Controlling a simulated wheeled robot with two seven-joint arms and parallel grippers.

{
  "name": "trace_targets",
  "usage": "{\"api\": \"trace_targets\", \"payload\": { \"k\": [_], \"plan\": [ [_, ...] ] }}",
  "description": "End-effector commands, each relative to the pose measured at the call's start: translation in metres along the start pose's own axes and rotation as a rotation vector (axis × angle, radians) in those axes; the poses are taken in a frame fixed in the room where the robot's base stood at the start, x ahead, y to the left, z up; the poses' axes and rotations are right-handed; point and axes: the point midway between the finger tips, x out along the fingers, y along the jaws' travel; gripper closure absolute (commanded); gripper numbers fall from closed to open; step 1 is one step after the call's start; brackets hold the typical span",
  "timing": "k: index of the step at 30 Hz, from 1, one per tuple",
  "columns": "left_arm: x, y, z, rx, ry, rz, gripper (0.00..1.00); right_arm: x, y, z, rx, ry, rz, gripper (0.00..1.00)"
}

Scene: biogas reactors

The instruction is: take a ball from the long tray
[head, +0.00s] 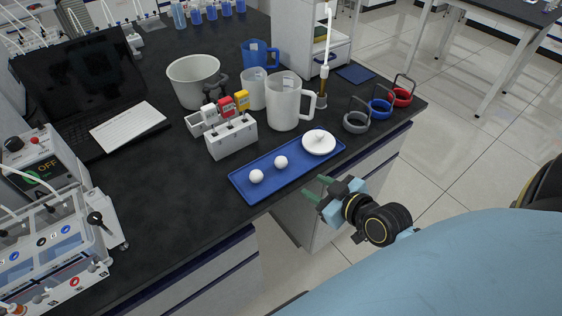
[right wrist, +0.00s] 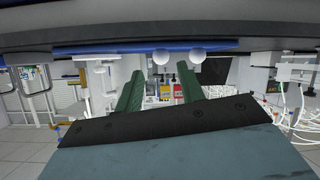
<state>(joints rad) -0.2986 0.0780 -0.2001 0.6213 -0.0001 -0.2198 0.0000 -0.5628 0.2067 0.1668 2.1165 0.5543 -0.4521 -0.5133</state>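The long blue tray (head: 301,171) lies at the front edge of the dark bench; its edge also shows in the right wrist view (right wrist: 120,48). Two white balls, a left one (head: 256,176) and a right one (head: 281,162), sit on it. They also show in the right wrist view, one (right wrist: 162,57) beside the other (right wrist: 197,57). A white dish (head: 319,146) with a small white thing on it stands at the tray's right end. My right gripper (head: 318,188), with green fingers, is open and empty just off the bench edge, apart from the tray. My left gripper is out of view.
Behind the tray stand a white box (head: 232,138) with coloured tags, a clear jug (head: 284,102) and a grey pot (head: 194,82). Grey, blue and red ring holders (head: 380,108) stand to the right. A laptop (head: 81,77) is at the left.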

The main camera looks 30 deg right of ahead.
Motion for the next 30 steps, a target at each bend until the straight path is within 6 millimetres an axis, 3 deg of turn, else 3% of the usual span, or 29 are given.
{"api": "trace_targets", "payload": {
  "k": [1, 5, 15, 25, 30],
  "plan": [
    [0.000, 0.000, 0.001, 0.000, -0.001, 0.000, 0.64, -0.004, 0.001, -0.011, -0.011, 0.021, 0.000, 0.61],
    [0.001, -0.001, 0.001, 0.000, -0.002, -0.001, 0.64, -0.003, 0.003, -0.023, -0.020, 0.045, 0.000, 0.61],
    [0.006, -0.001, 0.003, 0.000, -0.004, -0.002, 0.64, 0.055, 0.003, -0.025, -0.019, 0.045, 0.000, 0.61],
    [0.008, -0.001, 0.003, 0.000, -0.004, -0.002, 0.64, 0.080, 0.003, -0.027, -0.020, 0.044, -0.001, 0.61],
    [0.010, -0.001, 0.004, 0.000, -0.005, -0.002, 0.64, 0.105, 0.004, -0.028, -0.017, 0.045, -0.001, 0.61]
  ]
}}
